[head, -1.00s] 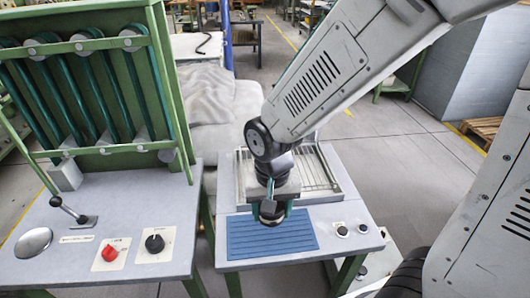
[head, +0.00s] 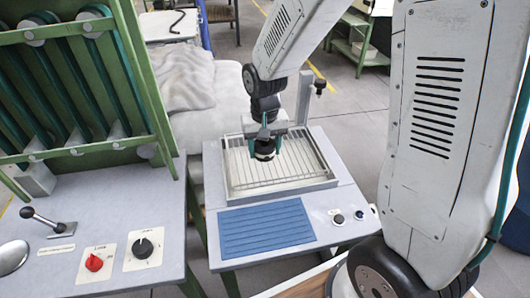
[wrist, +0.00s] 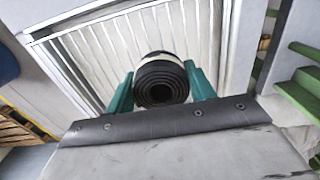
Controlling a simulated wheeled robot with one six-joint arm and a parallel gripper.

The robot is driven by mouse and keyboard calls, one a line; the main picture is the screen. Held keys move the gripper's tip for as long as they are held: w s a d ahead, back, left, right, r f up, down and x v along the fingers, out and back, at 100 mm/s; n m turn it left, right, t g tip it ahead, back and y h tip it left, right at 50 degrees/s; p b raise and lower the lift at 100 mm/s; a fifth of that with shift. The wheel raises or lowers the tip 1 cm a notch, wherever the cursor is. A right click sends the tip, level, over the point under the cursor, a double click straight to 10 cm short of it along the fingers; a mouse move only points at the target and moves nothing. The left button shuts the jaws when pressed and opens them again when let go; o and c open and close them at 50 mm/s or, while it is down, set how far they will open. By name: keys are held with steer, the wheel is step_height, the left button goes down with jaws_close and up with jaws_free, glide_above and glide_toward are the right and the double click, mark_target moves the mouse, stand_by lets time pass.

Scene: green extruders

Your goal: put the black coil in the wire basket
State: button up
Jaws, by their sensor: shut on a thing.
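The black coil (wrist: 161,80) is a rolled black ring with a pale band, seen end-on in the wrist view. My gripper (wrist: 161,88) has its two teal fingers shut on it from both sides. In the head view the coil (head: 264,149) hangs from my gripper (head: 264,140) over the wire basket (head: 240,192), a shallow tray with a metal rim and wire slats. The basket's slats also show behind the coil in the wrist view (wrist: 100,68). I cannot tell the exact gap between coil and slats.
A blue ribbed mat (head: 266,228) lies in front of the basket on the grey table. A green-framed machine (head: 75,90) and a bench with a red knob (head: 94,263) stand at left.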

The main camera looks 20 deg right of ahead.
mark_target(266, 153)
steer(key=shift+w+d, duration=0.25)
steer(key=shift+w, duration=0.15)
steer(key=f, duration=0.3)
steer(key=shift+w+d, duration=0.25)
steer(key=shift+w, duration=0.1)
steer(key=shift+f, duration=0.35)
steer(key=shift+f, duration=0.15)
steer(key=o, duration=1)
